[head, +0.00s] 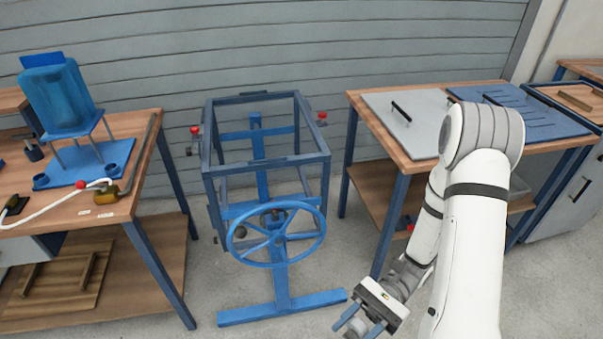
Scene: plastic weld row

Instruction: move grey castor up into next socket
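A blue metal frame (325,181) stands on the floor in the middle of the head view, with a blue handwheel (232,237) and a T-shaped foot (281,309) at its front. A small dark grey rounded part (240,230) shows behind the wheel's left side; it may be the grey castor, but it is too small to be sure. Another small dark part (190,151) sits at the frame's left side. I cannot make out any socket clearly. My gripper (357,327) is low at the bottom edge, right of the foot, its blue fingers apart, with nothing seen held.
A left bench (60,222) carries a blue tank (60,95) and a corded tool (108,192). A right bench (360,100) holds a grey panel (425,135) and a blue slotted plate (535,115). Red knobs (322,116) flank the frame.

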